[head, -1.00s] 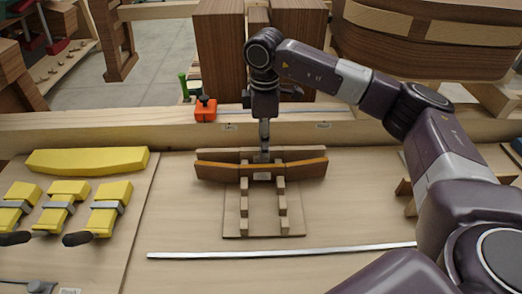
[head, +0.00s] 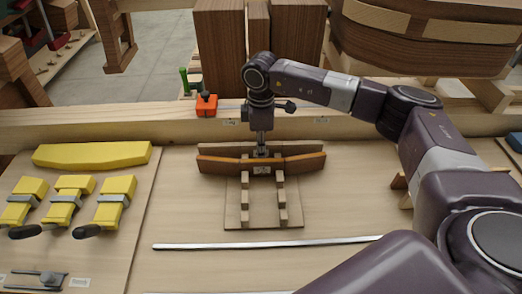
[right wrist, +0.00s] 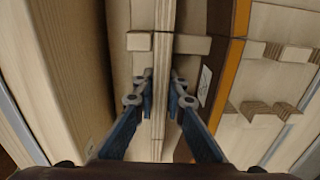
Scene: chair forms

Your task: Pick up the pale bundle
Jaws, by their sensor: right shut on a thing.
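The pale bundle (head: 215,149) is a long, thin, layered wooden strip. It stands on edge at the back of a small wooden rack (head: 235,215), behind a brown and orange curved strip (head: 220,164). My right gripper (head: 262,150) points down at the bundle's middle. In the right wrist view the bundle (right wrist: 163,45) runs between the two blue fingers of the right gripper (right wrist: 161,78), which are shut on it. The bundle still appears to be at rack height; I cannot tell if it touches the rack. My left gripper is not in view.
A yellow curved block (head: 92,155) and several yellow clamps (head: 66,203) lie at the left. A metal strip (head: 265,243) lies in front of the rack. An orange block (head: 206,105) sits on the rail behind. Bare board lies between the rack and the yellow things.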

